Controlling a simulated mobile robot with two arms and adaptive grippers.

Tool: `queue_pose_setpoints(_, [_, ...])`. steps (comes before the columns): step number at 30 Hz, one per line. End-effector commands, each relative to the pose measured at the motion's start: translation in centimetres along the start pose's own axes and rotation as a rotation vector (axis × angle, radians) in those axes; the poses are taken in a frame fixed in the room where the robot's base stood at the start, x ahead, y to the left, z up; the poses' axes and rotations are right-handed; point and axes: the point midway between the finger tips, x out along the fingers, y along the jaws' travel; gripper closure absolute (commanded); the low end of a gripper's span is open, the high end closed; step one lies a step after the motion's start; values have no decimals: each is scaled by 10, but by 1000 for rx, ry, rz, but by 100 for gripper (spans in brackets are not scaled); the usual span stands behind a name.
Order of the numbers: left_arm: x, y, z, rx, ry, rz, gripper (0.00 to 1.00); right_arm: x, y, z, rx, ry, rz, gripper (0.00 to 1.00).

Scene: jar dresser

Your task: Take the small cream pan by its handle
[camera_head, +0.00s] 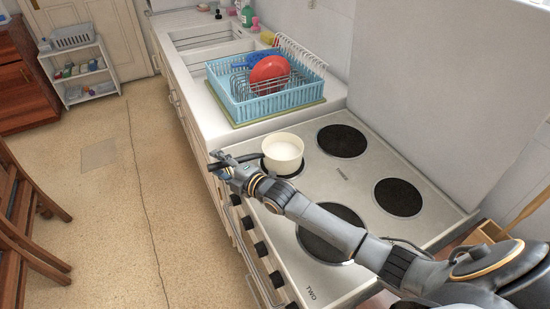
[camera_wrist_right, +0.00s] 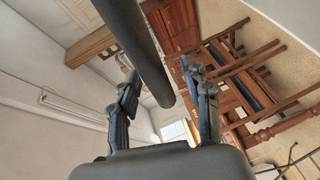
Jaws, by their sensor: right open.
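The small cream pan (camera_head: 283,151) sits on the far front burner of the stove, at the stove's left edge in the head view. Its dark handle (camera_head: 245,157) points left toward the stove's front edge. My right gripper (camera_head: 221,163) is at the outer part of the handle, with its fingers open. In the right wrist view, the dark handle (camera_wrist_right: 139,40) reaches down between the two spread fingers of the right gripper (camera_wrist_right: 160,72). I cannot tell whether a finger touches it. My left gripper is not in view.
The stove (camera_head: 275,208) has several other dark burners, all bare. A blue dish rack (camera_head: 262,103) with a red plate (camera_head: 269,70) stands on the counter beyond the pan. A wall rises along the right. Open floor (camera_head: 110,200) lies left of the stove.

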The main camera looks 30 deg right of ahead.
Motion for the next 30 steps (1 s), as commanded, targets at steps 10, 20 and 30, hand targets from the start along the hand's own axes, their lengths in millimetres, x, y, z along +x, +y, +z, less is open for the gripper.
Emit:
queue_pose_setpoints(10, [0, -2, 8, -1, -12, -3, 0, 0, 0, 0, 0, 0, 1, 86])
queue_pose_setpoints(20, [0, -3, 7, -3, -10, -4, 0, 0, 2, 0, -4, 0, 4, 100])
queue_pose_setpoints(30, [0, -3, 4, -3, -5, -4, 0, -1, 12, -2, -5, 1, 6, 100])
